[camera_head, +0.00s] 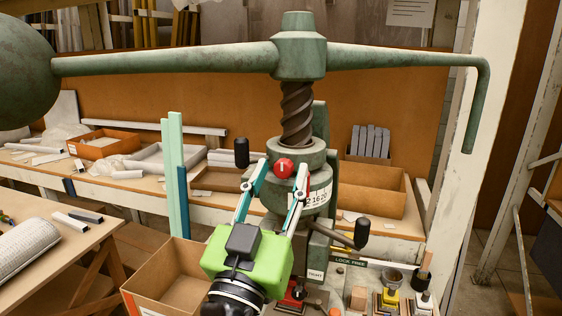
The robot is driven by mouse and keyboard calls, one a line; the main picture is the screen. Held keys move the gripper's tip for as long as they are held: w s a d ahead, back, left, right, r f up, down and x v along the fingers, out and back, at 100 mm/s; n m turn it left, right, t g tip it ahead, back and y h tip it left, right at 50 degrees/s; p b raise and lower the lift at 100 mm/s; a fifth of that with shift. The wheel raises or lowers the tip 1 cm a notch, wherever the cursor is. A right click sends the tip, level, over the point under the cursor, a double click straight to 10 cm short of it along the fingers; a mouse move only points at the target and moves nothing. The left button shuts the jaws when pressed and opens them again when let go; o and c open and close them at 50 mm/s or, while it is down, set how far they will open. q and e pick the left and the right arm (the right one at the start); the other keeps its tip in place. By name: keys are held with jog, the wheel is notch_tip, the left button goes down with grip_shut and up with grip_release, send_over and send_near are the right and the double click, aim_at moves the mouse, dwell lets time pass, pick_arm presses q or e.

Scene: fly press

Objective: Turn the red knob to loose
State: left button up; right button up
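The red knob (283,167) is round, with a white mark on its face, and sits on the front of the green fly press below its screw. My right gripper (279,176) has a bright green body and reaches up from below. Its two fingers are spread, with one tip on each side of the knob. A small gap shows between the left tip and the knob; contact on the right side is hard to tell. A small white label (315,274) on the press seems to read "TIGHT". My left gripper is not in view.
The press's long green bar (170,60) crosses above, with a ball at left and a bent end at right. A black-ended lever (361,233) juts out right of my gripper. An open cardboard box (150,290) stands lower left. Small tools crowd the lower right.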

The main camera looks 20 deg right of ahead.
jog(key=shift+w+d+r, duration=0.2)
jog(key=shift+w+d, duration=0.1)
jog(key=shift+w, duration=0.15)
grip_shut()
jog(key=shift+f, duration=0.1)
